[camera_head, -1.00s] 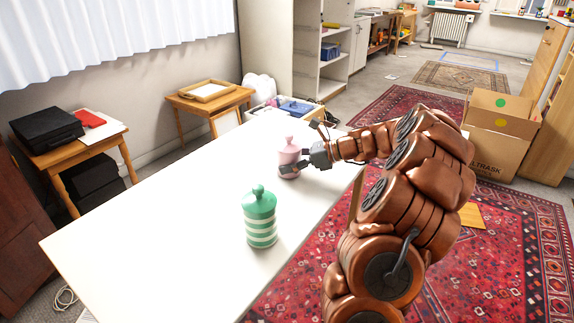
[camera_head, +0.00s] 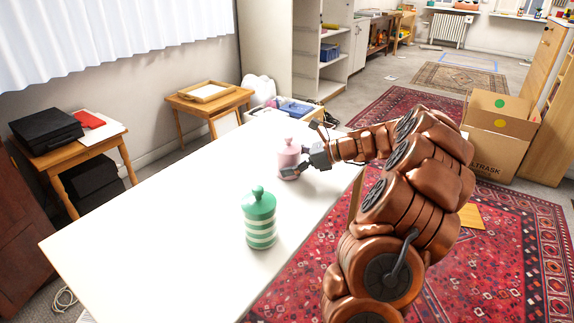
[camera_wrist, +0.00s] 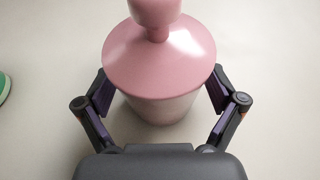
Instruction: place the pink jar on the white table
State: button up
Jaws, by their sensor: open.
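The pink jar (camera_head: 288,159) stands upright on the white table (camera_head: 170,215), near its far right part. In the wrist view the jar (camera_wrist: 160,60) fills the middle, its lid and knob toward the top. My gripper (camera_head: 300,165) is at the jar, low over the table. In the wrist view its two fingers (camera_wrist: 160,105) are spread on either side of the jar, with a narrow gap visible at each side. The jar's base appears to rest on the table surface.
A green and white striped jar (camera_head: 260,218) stands on the same table, nearer and left of my gripper. The table's near left part is bare. A cardboard box (camera_head: 497,145) stands on the red rug at the right. A wooden side table (camera_head: 245,95) stands beyond.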

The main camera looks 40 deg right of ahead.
jog(key=p+v, duration=0.1)
jog(key=v, duration=1.1)
jog(key=shift+a+p, duration=0.1)
jog(key=shift+p, duration=0.2)
jog(key=shift+w, duration=0.1)
